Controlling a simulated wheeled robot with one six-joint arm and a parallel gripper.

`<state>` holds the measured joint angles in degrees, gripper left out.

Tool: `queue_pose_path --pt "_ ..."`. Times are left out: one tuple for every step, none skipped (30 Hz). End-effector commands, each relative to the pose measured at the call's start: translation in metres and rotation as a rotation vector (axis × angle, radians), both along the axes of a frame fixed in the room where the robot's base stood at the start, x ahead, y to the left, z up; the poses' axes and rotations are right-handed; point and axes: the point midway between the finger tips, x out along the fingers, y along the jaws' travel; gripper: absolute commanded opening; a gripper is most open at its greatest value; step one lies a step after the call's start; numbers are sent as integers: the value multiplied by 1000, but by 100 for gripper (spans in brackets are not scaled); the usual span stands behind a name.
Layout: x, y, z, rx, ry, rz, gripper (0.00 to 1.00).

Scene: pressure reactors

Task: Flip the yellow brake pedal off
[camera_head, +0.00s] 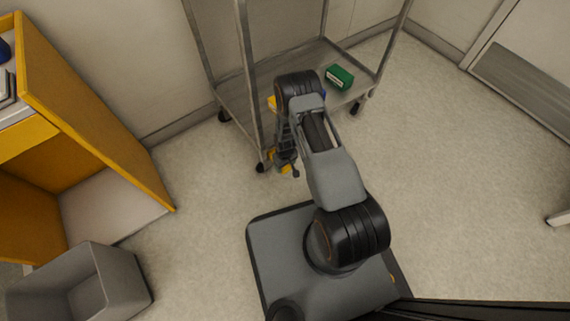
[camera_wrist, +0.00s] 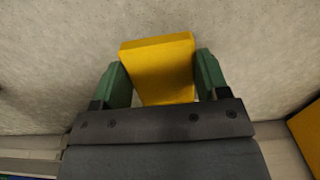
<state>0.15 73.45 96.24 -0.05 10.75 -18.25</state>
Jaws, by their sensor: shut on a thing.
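The yellow brake pedal (camera_wrist: 160,72) is a flat yellow block in the wrist view, between the two green fingers of my gripper (camera_wrist: 162,78). The fingers are shut on its two sides. In the head view, a small piece of yellow (camera_head: 285,169) shows low by the cart's near caster, at the end of my gripper (camera_head: 285,160). My arm hides much of that spot. The pedal's mount and tilt cannot be made out.
A metal cart (camera_head: 240,95) stands against the wall, with a green box (camera_head: 339,77) on its lower shelf. A yellow-orange cabinet (camera_head: 95,110) and a grey bin (camera_head: 85,285) are at left.

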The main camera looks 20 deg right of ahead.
Motion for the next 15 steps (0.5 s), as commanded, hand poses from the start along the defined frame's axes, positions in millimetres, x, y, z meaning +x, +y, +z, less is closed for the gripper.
queue_pose_path --pt "5 1 8 0 -14 -1 25" --pt "5 2 10 1 -15 0 25" --pt "6 2 13 0 -16 0 26" --pt "6 2 14 0 -17 0 25" --pt "7 3 16 1 -18 1 25" --pt "7 3 18 1 -19 1 25" --pt "8 3 19 0 -19 1 25" --pt "9 3 20 0 -20 1 25" --pt "9 4 22 1 -21 0 25" --pt "10 3 23 1 -22 0 26" --pt "11 3 23 0 -23 0 25" --pt "11 3 24 1 -24 0 26" --pt "12 3 25 1 -25 -1 26" --pt "12 3 25 0 -25 -1 26" --pt "12 3 25 0 -25 -1 25"
